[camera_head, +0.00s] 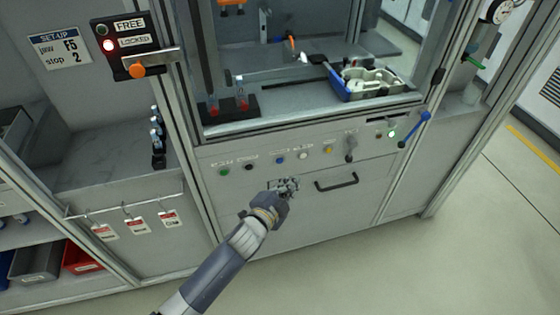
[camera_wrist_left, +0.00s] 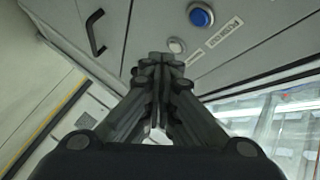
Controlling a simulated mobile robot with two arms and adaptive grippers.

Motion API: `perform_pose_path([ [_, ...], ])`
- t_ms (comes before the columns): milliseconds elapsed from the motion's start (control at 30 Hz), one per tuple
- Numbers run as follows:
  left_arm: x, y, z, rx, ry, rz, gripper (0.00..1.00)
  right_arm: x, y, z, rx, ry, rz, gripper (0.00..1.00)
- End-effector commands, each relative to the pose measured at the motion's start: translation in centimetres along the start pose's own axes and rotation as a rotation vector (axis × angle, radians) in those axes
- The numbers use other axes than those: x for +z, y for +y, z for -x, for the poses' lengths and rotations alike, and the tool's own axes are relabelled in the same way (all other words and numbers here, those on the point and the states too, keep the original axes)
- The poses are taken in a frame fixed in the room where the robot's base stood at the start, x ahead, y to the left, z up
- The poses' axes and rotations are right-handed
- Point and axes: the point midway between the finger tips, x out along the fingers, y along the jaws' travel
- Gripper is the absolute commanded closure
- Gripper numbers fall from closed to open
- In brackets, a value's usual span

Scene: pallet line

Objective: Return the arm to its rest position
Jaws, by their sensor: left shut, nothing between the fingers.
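My left gripper (camera_head: 287,187) is in front of the grey machine's lower front panel (camera_head: 240,195), just left of the black drawer handle (camera_head: 337,182). It is below the row of push buttons. In the left wrist view the left gripper (camera_wrist_left: 160,62) has its fingers together with nothing between them. A blue button (camera_wrist_left: 200,15) and a white button (camera_wrist_left: 176,45) show beyond the fingertips there. Whether the fingers touch the panel I cannot tell. My right gripper is in neither view.
A blue-handled lever (camera_head: 415,129) sticks out at the panel's right. A lock box (camera_head: 130,50) with a lit red lamp is at upper left. Tags (camera_head: 135,220) hang from a rail at left. A blue tray (camera_head: 375,82) stands inside the machine. Open floor (camera_head: 480,240) is at right.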

Motion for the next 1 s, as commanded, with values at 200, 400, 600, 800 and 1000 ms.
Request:
perform_pose_path([
  [200,0.0,0.0,0.0,0.000,0.000,0.000,1.00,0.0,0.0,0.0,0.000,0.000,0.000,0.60],
  [400,1.4,1.4,0.1,0.022,-0.027,0.025,1.00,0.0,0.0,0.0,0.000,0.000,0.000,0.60],
  [600,9.4,9.5,2.4,0.139,-0.194,0.197,1.00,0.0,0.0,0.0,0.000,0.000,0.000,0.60],
  [800,18.3,20.4,8.7,0.267,-0.428,0.430,1.00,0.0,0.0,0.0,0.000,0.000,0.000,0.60],
  [1000,24.8,30.9,18.1,0.364,-0.675,0.647,1.00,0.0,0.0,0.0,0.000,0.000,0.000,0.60],
])
